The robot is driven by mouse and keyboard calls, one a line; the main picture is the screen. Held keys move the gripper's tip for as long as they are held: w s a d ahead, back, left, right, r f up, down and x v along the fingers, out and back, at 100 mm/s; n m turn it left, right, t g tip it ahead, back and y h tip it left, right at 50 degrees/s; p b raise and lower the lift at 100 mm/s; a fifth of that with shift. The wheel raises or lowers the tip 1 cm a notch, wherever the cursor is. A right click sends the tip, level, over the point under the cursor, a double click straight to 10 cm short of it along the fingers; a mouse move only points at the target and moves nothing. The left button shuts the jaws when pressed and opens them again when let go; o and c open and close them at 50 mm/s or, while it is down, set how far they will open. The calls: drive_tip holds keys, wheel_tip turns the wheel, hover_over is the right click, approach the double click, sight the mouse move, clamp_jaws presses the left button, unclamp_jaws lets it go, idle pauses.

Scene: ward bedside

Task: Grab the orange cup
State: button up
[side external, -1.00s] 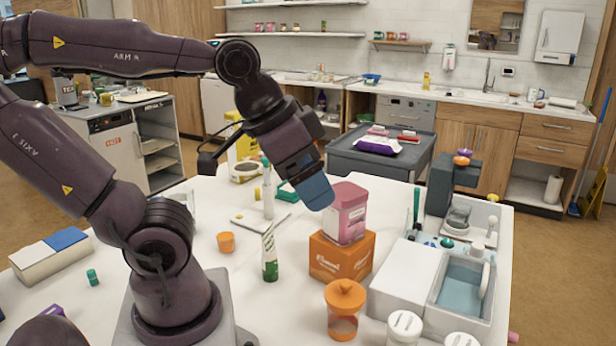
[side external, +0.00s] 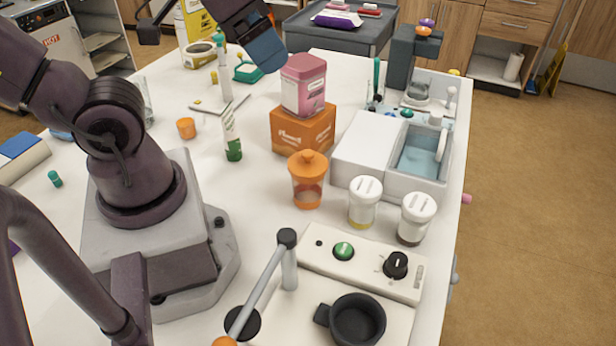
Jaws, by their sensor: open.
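A small orange cup (side external: 186,128) stands upright on the white table, left of a white and green tube (side external: 231,135). My gripper (side external: 268,68) is at the top of the side view, above the table, just left of the pink tin. Its blue end points down and to the right. It is open, holds nothing visible, and is apart from the cup. The gap between its fingers is hard to make out from this side.
A pink tin (side external: 303,86) sits on an orange box (side external: 303,130). An orange-lidded jar (side external: 307,180) and two white-capped jars stand nearer. A white sink unit (side external: 365,150) is at right. Bare table lies around the cup.

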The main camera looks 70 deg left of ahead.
drive_tip(key=o, duration=0.5)
drive_tip(key=shift+c, duration=0.2)
drive_tip(key=m+y, duration=1.2)
drive_tip(key=m, duration=1.1)
approach(308, 160)
drive_tip(key=x, duration=0.4)
drive_tip(key=shift+g, duration=0.3)
drive_tip(key=shift+x, duration=3.7)
